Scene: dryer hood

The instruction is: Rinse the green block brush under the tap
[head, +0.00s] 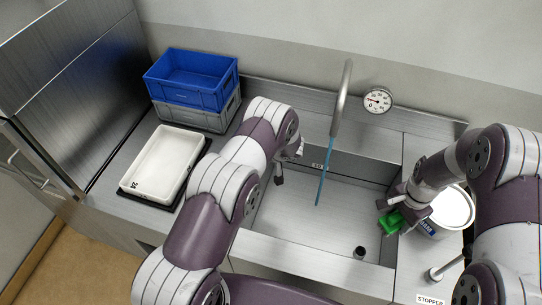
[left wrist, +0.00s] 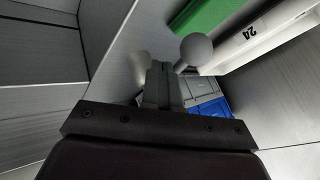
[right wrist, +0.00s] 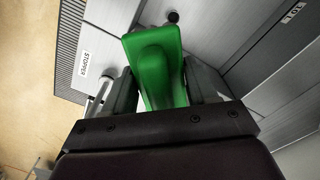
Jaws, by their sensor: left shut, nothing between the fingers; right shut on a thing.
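The green block brush (head: 391,222) is held in my right gripper (head: 392,206) above the right side of the sink (head: 300,229), beside the white tub. It shows large between the fingers in the right wrist view (right wrist: 154,62). The tap (head: 342,97) is a tall curved spout at the back. A thin blue stream of water (head: 325,167) falls from it into the sink. The brush is to the right of the stream, apart from it. My left gripper (head: 287,166) is shut and empty at the sink's back left. Its closed fingers show in the left wrist view (left wrist: 161,86).
A white tub (head: 453,209) stands on the right counter. A white tray (head: 158,158) is on the left counter, with a blue crate (head: 197,76) on a grey crate (head: 203,118) behind. A ball-ended knob (left wrist: 196,48) is close to my left fingers. A gauge (head: 377,100) is behind.

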